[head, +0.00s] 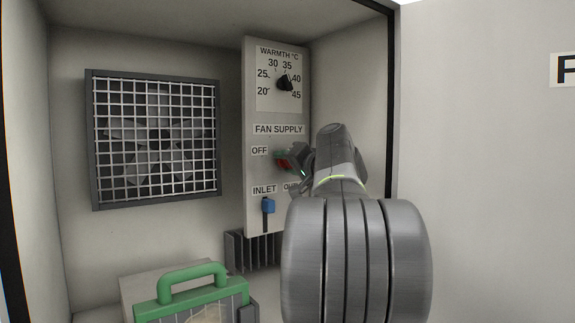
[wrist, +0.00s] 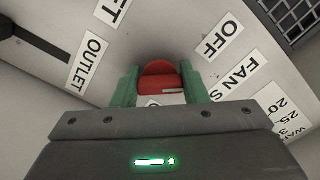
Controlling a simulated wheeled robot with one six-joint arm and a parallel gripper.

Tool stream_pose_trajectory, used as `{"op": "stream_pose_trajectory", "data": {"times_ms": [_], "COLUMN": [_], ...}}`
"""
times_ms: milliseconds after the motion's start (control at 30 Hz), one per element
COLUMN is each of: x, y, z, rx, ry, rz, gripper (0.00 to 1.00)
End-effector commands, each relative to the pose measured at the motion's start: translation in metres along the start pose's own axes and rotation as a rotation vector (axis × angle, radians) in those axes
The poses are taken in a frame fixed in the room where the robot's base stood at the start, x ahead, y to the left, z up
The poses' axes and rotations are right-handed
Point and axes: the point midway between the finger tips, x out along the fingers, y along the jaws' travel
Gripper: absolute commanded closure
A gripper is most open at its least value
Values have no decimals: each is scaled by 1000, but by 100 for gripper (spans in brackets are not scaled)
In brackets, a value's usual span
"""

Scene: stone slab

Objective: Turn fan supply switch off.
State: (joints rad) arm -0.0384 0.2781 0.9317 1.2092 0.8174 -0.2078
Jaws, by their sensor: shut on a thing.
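The red fan supply switch (wrist: 158,79) is on the control panel (head: 249,108), under the FAN SUPPLY label (head: 278,129) and right of the OFF label (head: 259,150). It has a pale line on its face. My gripper (wrist: 160,84) has its green fingers on either side of the switch and is shut on it. In the head view my wrist hides part of the switch and whatever is to its right. In the wrist view the OFF label is at upper right of the switch, and another label is partly hidden below the switch. I cannot tell which position the switch is in.
Above is a black warmth dial (head: 285,83); below is a blue-ended inlet lever (head: 268,205). A caged fan (head: 155,138) is on the back wall at left. A green-handled box (head: 190,284) stands at the bottom. The compartment's right edge is close behind my arm.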

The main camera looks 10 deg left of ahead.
Motion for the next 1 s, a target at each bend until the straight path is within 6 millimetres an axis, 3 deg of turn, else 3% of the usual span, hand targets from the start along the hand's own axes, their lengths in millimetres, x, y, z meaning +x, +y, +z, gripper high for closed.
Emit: {"op": "stream_pose_trajectory", "data": {"times_ms": [100, 133, 233, 533, 667, 1000], "x": [0, 0, 0, -1, -13, -88], "y": [1, 1, 1, 0, 0, 1], "z": [1, 1, 1, 0, -1, -1], "rx": [-1, -1, -1, 0, -1, 0], "ry": [-3, -3, -2, 0, 2, 3], "rz": [2, 2, 1, 1, 2, 3], "gripper": [83, 56, 38, 38, 38, 38]}}
